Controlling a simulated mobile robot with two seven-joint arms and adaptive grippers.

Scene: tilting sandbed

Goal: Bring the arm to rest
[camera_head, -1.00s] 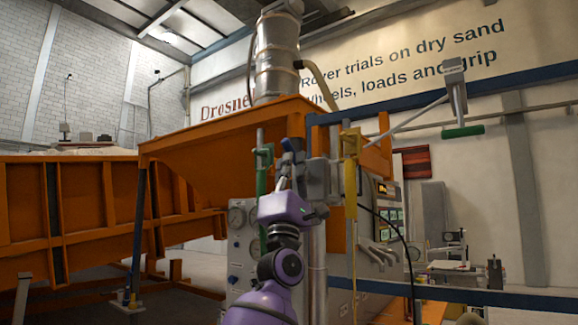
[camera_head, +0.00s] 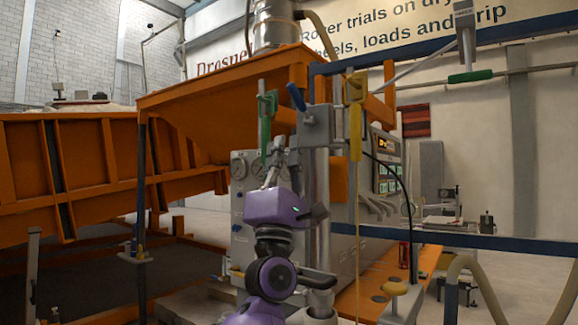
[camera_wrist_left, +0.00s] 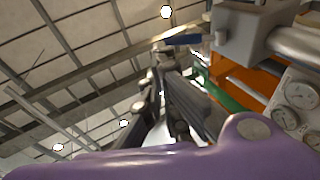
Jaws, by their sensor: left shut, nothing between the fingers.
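My left arm is purple, with its left gripper (camera_head: 272,174) raised in the middle of the head view. Its grey fingers point up and are shut with nothing between them. The gripper shows in front of the grey gauge panel (camera_head: 245,205), below a clamp block with a blue lever (camera_head: 296,96). In the left wrist view the dark fingers (camera_wrist_left: 165,65) point up toward the ceiling, and the blue lever (camera_wrist_left: 183,40) shows close beside their tips. I cannot tell whether they touch it. My right gripper is not in view.
A green handle (camera_head: 266,120) and a yellow handle (camera_head: 355,130) hang on either side of the clamp block. An orange sandbed (camera_head: 85,175) fills the left. A blue rail (camera_head: 450,238) crosses at right. Round dials (camera_wrist_left: 299,92) sit right of the fingers in the wrist view.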

